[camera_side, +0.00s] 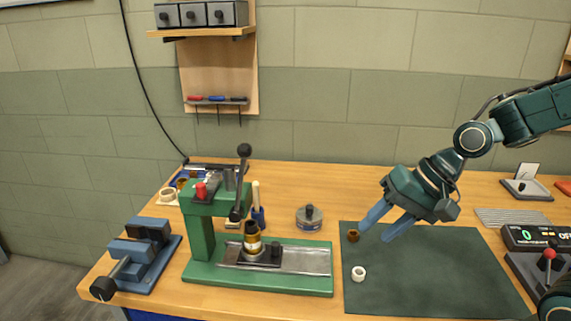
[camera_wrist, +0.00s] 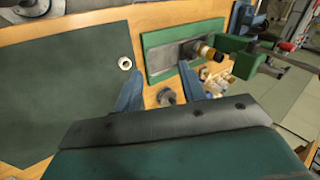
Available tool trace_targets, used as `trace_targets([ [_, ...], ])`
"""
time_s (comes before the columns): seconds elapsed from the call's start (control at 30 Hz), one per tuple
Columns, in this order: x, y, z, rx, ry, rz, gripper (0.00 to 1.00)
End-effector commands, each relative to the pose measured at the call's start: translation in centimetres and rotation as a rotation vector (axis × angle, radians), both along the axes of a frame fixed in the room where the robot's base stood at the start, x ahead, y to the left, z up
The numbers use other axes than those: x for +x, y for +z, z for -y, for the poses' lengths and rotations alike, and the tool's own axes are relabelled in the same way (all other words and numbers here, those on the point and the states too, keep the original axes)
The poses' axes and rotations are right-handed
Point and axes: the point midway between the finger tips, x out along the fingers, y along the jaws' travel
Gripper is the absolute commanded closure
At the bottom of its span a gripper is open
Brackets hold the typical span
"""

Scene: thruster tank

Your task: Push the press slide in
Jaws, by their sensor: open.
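The green arbor press (camera_side: 203,235) stands on the left half of the bench, with a black-knobbed lever (camera_side: 243,170) pointing up. A metal slide (camera_side: 232,256) lies low on its green base, under the press head, with a small dark block on it. A brass-and-white cylindrical stack (camera_side: 252,241) stands upright on it, topped by a dark part. The bare metal track (camera_side: 305,260) extends to the right. In the wrist view the press base (camera_wrist: 153,42) is at the upper middle. My gripper (camera_side: 376,231) is open and empty above the mat, right of the press; its fingers show in the wrist view (camera_wrist: 160,75).
A dark green mat (camera_side: 430,275) holds a white ring (camera_side: 358,273) and a brass ring (camera_side: 353,236), near my left fingertip in the picture. A round knobbed metal part (camera_side: 309,218) sits behind the press base. A blue vise (camera_side: 145,255) is left. A control box (camera_side: 535,238) is right.

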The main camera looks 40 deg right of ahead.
Motion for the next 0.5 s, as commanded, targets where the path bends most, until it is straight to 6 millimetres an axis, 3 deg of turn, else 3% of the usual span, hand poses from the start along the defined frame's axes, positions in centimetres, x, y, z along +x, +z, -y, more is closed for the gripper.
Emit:
trace_targets([
  [0.5, 5.4, -4.6, -2.3, 0.580, -0.470, -0.261, 0.59],
])
